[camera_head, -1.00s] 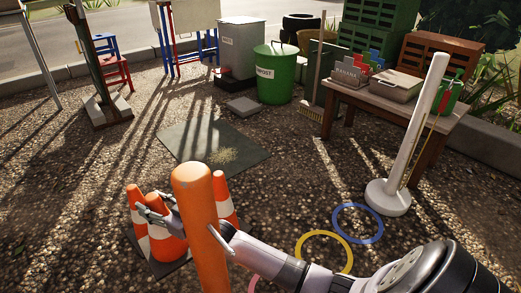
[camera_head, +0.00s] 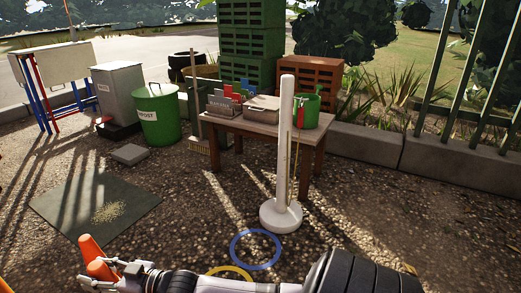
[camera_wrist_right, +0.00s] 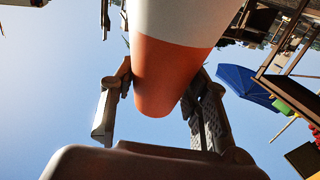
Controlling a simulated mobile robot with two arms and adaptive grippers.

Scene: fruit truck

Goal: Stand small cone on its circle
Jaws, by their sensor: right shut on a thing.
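My right gripper (camera_head: 112,272) is at the bottom left of the head view, shut on an orange cone (camera_head: 90,246). In the right wrist view the cone (camera_wrist_right: 170,75) shows an orange end and a white band between the two fingers (camera_wrist_right: 155,108). A blue ring (camera_head: 256,231) lies flat on the ground right of the gripper. A yellow ring (camera_head: 229,268) lies nearer, partly hidden by my right arm. My left gripper is out of view.
A white post on a round base (camera_head: 281,215) stands just beyond the blue ring. Behind it is a wooden table (camera_head: 262,128) with boxes. A green compost bin (camera_head: 158,118) and a dark mat (camera_head: 75,215) are at left. Gravel between mat and rings is clear.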

